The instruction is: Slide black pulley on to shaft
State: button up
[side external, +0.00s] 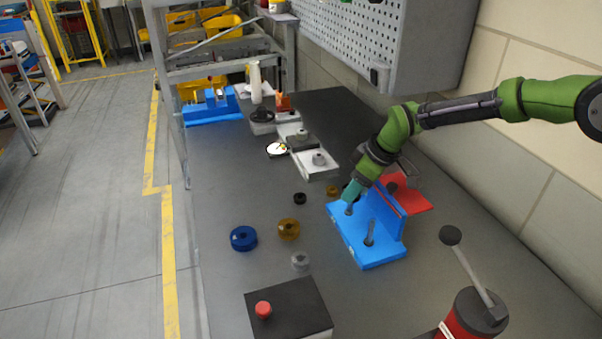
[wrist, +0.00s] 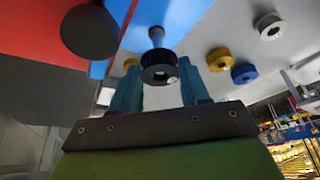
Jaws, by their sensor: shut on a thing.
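My gripper (wrist: 157,75) is shut on the black pulley (wrist: 160,73), which sits between its teal fingertips in the wrist view. An upright metal shaft (wrist: 156,38) shows just beyond the pulley, in line with it in that view; I cannot tell whether they touch. In the side view my gripper (side external: 350,197) is low over the far end of the blue fixture (side external: 378,254). One shaft (side external: 370,236) stands clear at the fixture's near end. The held pulley is not clearly visible in the side view.
A blue pulley (side external: 243,238), a gold pulley (side external: 289,229), a grey part (side external: 300,262) and a small black ring (side external: 299,198) lie left of the fixture. A red plate (side external: 413,199) is behind it. A box with a red button (side external: 263,309) stands in front.

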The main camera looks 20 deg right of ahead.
jog(key=o, duration=1.1)
jog(key=shift+o, duration=0.2)
jog(key=v, duration=1.7)
jog(key=shift+w, duration=0.2)
jog(key=s+d+m+t, duration=0.1)
jog(key=s+d+m, duration=0.2)
jog(key=s, duration=0.5)
jog(key=s+d+m+t, duration=0.1)
jog(key=s+d+m, duration=0.2)
jog(key=s, duration=0.6)
jog(key=s+d+r+m+t+h, duration=0.1)
jog(key=s+d+m, duration=0.2)
jog(key=s+m, duration=0.3)
jog(key=s, duration=0.3)
jog(key=shift+d+t, duration=0.3)
jog(key=shift+d, duration=0.1)
